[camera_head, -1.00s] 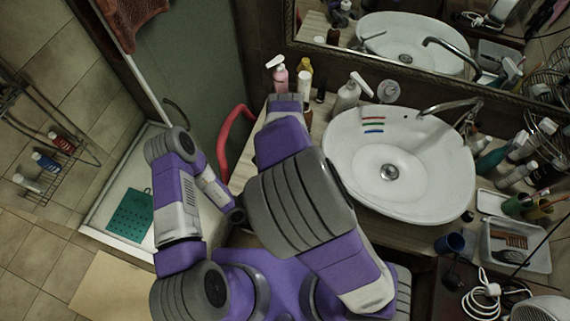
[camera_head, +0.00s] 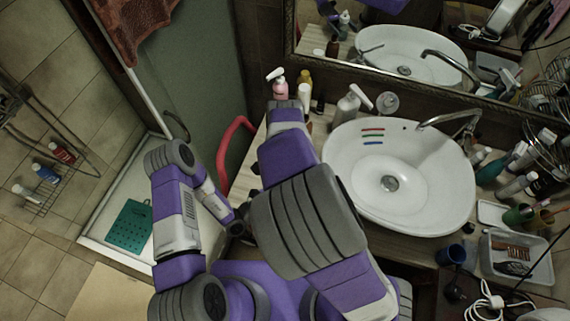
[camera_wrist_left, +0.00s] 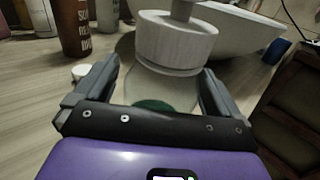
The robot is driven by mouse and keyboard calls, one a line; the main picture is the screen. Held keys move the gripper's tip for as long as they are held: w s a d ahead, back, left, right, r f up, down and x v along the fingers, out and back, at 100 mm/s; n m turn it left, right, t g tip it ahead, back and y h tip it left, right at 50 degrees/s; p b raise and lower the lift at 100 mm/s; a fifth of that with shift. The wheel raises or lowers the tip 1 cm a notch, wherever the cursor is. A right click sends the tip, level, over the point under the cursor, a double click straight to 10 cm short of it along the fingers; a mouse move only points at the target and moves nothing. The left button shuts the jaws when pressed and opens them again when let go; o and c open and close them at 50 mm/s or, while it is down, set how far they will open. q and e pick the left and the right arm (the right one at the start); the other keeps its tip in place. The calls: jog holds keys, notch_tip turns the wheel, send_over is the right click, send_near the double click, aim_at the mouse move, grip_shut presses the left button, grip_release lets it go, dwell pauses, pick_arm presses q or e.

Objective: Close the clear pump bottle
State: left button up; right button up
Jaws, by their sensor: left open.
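In the left wrist view the clear pump bottle (camera_wrist_left: 178,88) stands close up between my left gripper's fingers. It has a broad white ribbed collar (camera_wrist_left: 176,42) and a see-through body with something green low down; the top of its pump is cut off by the picture's edge. My left gripper (camera_wrist_left: 158,72) is open, one finger on each side of the bottle, with no clear grip on it. In the head view this gripper and bottle are hidden behind my right arm. That arm reaches over the counter, and its gripper's fingers are not visible.
A brown bottle (camera_wrist_left: 74,27) and a small white cap (camera_wrist_left: 81,72) are left of the bottle. The white basin (camera_head: 430,200) is to the right. A pink pump bottle (camera_head: 281,90) and a greyish pump bottle (camera_head: 347,108) stand at the back. Wooden counter (camera_wrist_left: 35,105) is clear at left.

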pick_arm(q)
jog(key=v, duration=0.7)
jog(key=shift+s+a+b, duration=0.1)
jog(key=shift+a+b, duration=0.1)
jog(key=shift+b, duration=0.2)
pick_arm(e)
jog(key=shift+f, duration=0.45)
pick_arm(q)
jog(key=shift+s+f, duration=0.1)
pick_arm(e)
jog(key=shift+s, duration=0.1)
